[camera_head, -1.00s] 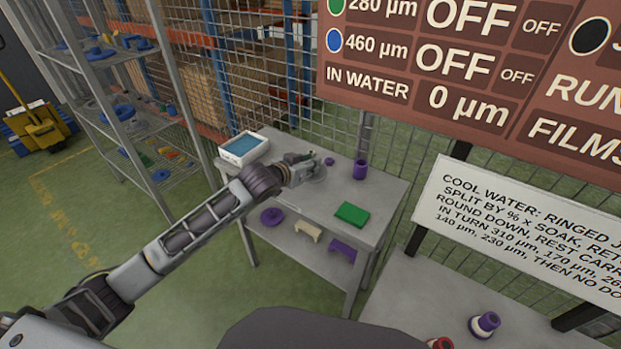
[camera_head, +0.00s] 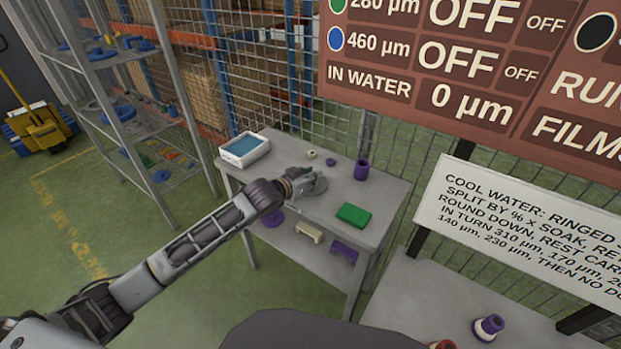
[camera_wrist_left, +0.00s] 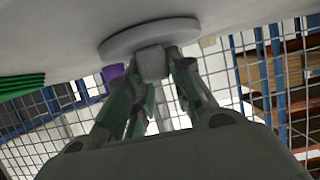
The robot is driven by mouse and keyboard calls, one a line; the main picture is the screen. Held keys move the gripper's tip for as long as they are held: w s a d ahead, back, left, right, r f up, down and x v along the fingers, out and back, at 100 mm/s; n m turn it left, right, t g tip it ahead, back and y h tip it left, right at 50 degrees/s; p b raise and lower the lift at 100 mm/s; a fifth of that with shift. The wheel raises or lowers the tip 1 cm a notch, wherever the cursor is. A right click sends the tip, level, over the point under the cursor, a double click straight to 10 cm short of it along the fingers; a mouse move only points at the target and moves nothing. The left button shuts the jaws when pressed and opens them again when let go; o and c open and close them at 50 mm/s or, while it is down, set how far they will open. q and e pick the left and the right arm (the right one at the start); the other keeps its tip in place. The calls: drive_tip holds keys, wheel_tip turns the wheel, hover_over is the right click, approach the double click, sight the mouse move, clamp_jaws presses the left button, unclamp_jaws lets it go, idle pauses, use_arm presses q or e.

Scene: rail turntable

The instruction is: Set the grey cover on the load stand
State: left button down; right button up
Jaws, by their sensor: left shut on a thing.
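My left gripper (camera_head: 310,184) is over the grey table, toward its front left. In the left wrist view its fingers (camera_wrist_left: 152,80) are closed around the square knob of a grey round cover. The grey cover's disc (camera_wrist_left: 150,36) lies beyond the fingertips, close to the grey tabletop; I cannot tell whether it touches. In the head view the cover (camera_head: 318,187) is partly hidden by the gripper. I cannot identify the load stand for certain. A small cream ringed piece (camera_head: 311,154) stands behind the gripper. My right gripper is not in view.
A lower shelf holds a cream bridge-shaped piece (camera_head: 309,231) and purple pieces. Wire mesh stands behind.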

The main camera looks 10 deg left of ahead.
use_arm(q)
drive_tip(key=shift+r, duration=0.1)
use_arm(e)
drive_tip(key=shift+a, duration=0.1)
use_arm(q)
drive_tip(key=c, duration=1.3)
unclamp_jaws()
drive_tip(key=shift+f, duration=0.2)
drive_tip(key=shift+o, duration=0.2)
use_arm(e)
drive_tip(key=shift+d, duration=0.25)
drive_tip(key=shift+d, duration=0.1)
use_arm(q)
drive_tip(key=shift+s+r, duration=0.1)
drive_tip(key=shift+r, duration=0.05)
